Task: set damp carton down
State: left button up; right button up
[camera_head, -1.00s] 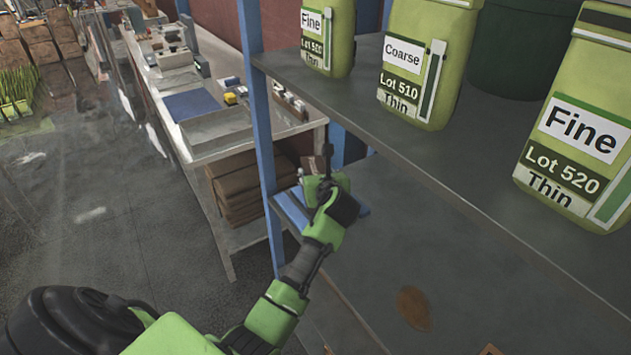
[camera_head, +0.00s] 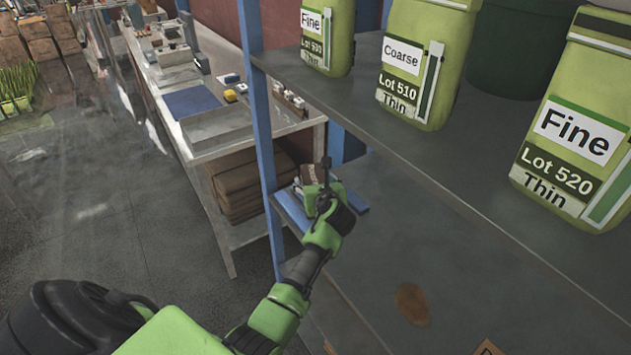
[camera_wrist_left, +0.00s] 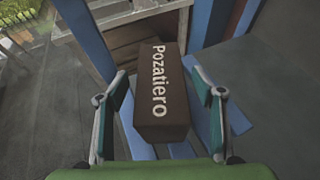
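The damp carton is a dark brown box lettered "Pozatiero" (camera_wrist_left: 160,85). It rests on blue slats (camera_wrist_left: 207,120) in the left wrist view. In the head view the carton (camera_head: 314,173) shows partly behind my left gripper, on the blue slats (camera_head: 291,211) beside the blue post. My left gripper (camera_head: 318,187) is open. In the left wrist view its fingers (camera_wrist_left: 160,98) stand on either side of the carton's near end, with a gap on both sides. My right gripper is not in view.
A blue post (camera_head: 258,130) stands close left of the slats. An upper shelf holds a Coarse container (camera_head: 415,75) and a Fine container (camera_head: 570,150). A brown stain (camera_head: 412,304) marks the lower surface. A workbench (camera_head: 212,140) stands behind, left.

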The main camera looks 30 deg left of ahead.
pick_arm(q)
jog(key=shift+d+r, duration=0.1)
jog(key=shift+r, duration=0.05)
jog(key=b+v, duration=0.1)
jog(key=v, duration=1.1)
